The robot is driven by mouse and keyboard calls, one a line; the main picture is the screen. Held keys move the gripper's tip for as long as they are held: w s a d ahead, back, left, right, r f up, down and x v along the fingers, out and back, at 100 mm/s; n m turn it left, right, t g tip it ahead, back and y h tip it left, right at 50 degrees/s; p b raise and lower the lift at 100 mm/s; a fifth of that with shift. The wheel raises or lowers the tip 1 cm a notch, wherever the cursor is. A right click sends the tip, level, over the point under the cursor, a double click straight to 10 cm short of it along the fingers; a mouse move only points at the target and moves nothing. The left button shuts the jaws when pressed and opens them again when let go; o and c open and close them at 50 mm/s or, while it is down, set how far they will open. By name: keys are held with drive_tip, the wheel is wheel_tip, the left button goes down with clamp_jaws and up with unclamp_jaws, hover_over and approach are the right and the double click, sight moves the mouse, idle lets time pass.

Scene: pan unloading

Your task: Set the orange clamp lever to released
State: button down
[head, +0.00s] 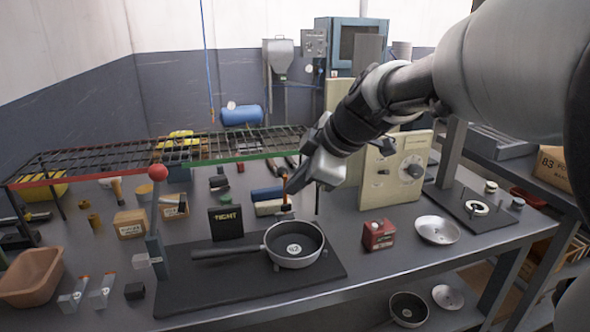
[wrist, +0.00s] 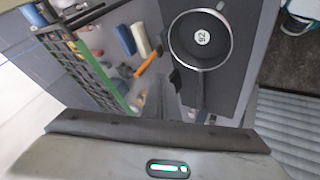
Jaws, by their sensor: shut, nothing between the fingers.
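The orange clamp lever (head: 285,188) stands at the back edge of the dark base plate (head: 185,292), behind the pan. It also shows as an orange bar in the wrist view (wrist: 149,63). A black pan (head: 295,244) marked 92 lies on the plate with its handle to the left; it also shows in the wrist view (wrist: 200,40). A black sign (head: 226,222) reading TIGHT stands left of the lever. My gripper (head: 292,188) is shut and empty, its tips close beside the lever. I cannot tell whether they touch.
A grey lever with a red ball (head: 158,172) stands at the plate's left. A wire rack (head: 110,160) runs along the back. A red box (head: 379,234) and a metal bowl (head: 438,230) sit to the right. A brown bin (head: 32,278) is at the left.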

drive_tip(key=w+p, duration=0.1)
drive_tip(key=w+r+g+p, duration=0.1)
drive_tip(key=p, duration=0.1)
drive_tip(key=w+a+g+p, duration=0.1)
drive_tip(key=p, duration=0.1)
drive_tip(key=shift+w+r+h, duration=0.25)
drive_tip(key=shift+h, duration=0.05)
drive_tip(key=shift+s, duration=0.1)
